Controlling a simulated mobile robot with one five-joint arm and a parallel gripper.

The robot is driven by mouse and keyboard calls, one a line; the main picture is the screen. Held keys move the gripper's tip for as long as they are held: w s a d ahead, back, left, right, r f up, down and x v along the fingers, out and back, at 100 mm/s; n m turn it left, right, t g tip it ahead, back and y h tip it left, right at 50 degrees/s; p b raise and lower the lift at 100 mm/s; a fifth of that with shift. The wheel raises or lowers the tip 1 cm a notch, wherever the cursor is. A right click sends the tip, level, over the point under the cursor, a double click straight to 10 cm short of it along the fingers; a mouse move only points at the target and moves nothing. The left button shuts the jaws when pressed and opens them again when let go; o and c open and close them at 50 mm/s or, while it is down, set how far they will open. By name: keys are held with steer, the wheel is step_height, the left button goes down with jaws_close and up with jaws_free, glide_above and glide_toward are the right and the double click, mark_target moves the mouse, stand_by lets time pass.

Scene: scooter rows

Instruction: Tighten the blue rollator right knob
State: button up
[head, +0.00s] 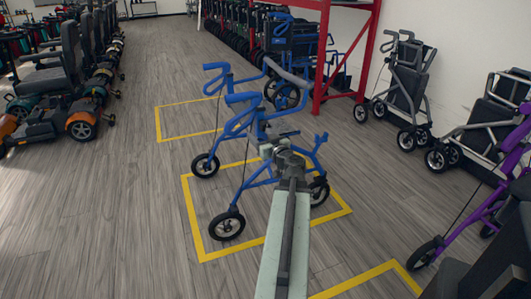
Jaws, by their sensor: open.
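The blue rollator (258,178) stands upright on its wheels in a yellow floor outline, with its handles toward the upper left. A grey curved bar (287,73) shows at its top. My arm reaches up from the bottom of the head view. My gripper (268,148) is in front of the rollator's frame, around its middle height, and open. My arm and gripper hide part of the frame behind them. I cannot make out the right knob clearly, nor whether my gripper touches the rollator.
A purple rollator (492,205) stands at right, near a dark object (495,265) in the lower right corner. Grey rollators (405,88) line the right wall. A red rack (325,55) and a blue wheelchair (292,42) stand behind. Mobility scooters (62,85) fill the left. Left-centre floor is clear.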

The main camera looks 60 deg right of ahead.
mark_target(264, 125)
steer(key=s+d+m+h, duration=0.1)
steer(key=s+d+h, duration=0.1)
steer(key=s+d, duration=0.15)
steer(key=x, duration=0.5)
steer(key=f+x, duration=0.1)
steer(key=x, duration=0.1)
steer(key=shift+w, duration=0.3)
steer(key=shift+a, duration=0.1)
steer(key=shift+c, duration=0.3)
